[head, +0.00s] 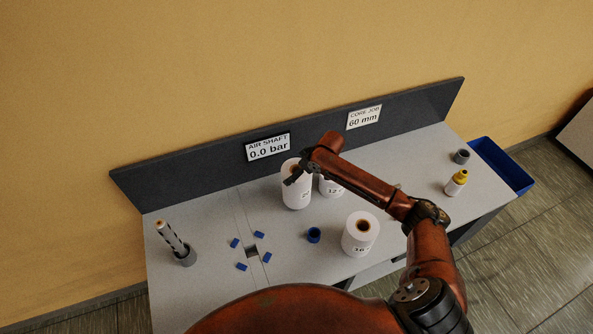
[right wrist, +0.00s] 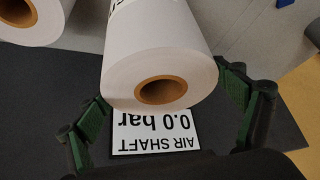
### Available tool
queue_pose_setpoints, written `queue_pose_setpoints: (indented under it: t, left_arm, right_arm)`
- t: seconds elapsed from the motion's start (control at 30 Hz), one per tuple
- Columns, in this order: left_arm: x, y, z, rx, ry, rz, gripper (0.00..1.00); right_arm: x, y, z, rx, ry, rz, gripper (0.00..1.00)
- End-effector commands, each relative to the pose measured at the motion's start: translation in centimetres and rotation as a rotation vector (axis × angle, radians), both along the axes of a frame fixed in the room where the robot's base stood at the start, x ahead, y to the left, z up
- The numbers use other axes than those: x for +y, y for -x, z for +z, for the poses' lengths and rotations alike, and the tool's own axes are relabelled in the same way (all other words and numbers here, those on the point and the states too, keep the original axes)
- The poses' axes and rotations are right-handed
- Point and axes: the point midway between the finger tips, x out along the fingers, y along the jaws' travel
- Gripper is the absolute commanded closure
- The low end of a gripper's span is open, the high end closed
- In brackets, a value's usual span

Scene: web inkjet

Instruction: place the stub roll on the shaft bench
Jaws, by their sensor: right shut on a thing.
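My right gripper (head: 293,176) reaches across the bench from the right and is shut on a white paper roll (head: 297,193). The roll is upright with a brown core; its printed label is partly hidden. In the right wrist view the roll (right wrist: 160,55) sits between the dark green fingers (right wrist: 165,105). I cannot tell whether its base touches the bench. Two other white rolls stand on the grey bench (head: 205,285): one (head: 330,188) partly behind my arm, one (head: 360,236) nearer the front. I cannot tell which is the stub roll. My left gripper is out of view.
A striped shaft (head: 169,236) stands in a grey collar at the left. Several blue pieces (head: 241,267) lie around a square hole. A dark back panel (head: 210,178) bears two signs.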

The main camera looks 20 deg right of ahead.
Motion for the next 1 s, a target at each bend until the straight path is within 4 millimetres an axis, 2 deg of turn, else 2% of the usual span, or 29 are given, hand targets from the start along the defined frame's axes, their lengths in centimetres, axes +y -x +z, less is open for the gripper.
queue_pose_setpoints:
  t: [0.2, 0.57, 0.6, 0.77, 1.0]
  left_arm:
    - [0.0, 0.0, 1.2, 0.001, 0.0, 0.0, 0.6]
    - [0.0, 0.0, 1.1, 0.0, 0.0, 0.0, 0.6]
    - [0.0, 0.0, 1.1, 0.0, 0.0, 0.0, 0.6]
    - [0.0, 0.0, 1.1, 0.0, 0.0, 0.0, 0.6]
    - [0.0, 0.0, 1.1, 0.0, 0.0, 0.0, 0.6]
  right_arm:
    - [0.1, -0.1, -2.0, -0.004, -0.003, 0.0, 0.7]
    - [0.1, -0.1, -2.5, -0.005, -0.001, 0.0, 0.7]
    - [0.0, 0.2, -2.9, 0.003, 0.0, 0.0, 0.11]
    - [0.0, 0.2, -2.8, 0.004, 0.0, 0.0, 0.0]
    - [0.0, 0.2, -2.8, 0.004, 0.0, 0.0, 0.0]
